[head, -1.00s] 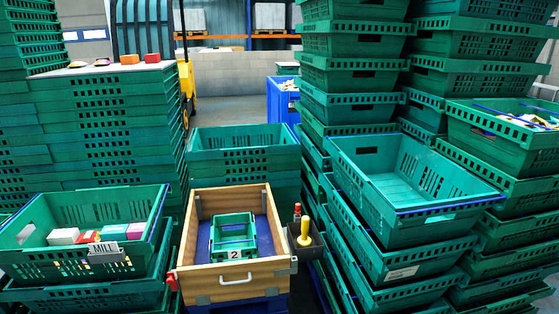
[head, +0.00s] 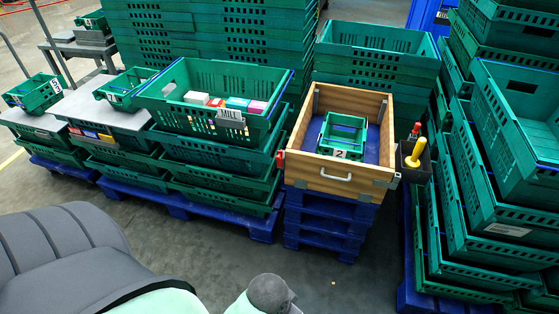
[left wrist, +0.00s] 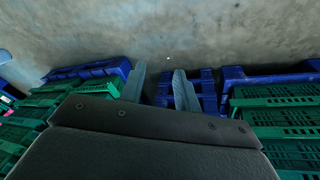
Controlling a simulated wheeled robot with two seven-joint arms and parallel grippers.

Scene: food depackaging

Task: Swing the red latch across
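The small red latch (head: 281,158) is on the left side of the wooden box (head: 335,184), near its front left corner. The box stands on stacked blue pallets (head: 325,240) and has a pale handle (head: 336,177) on its front. My left gripper (left wrist: 160,69) shows in the left wrist view with its two fingers apart and nothing between them. It points toward the grey floor and blue pallets, and the latch is not seen there. My right gripper is in neither view.
A small green crate (head: 342,122) marked 2 sits inside the box. A black holder (head: 414,169) with yellow and red handles is on its right. A green crate labelled MILL (head: 175,78) with packages stands left, and tall green stacks (head: 478,205) stand right. Floor in front is clear.

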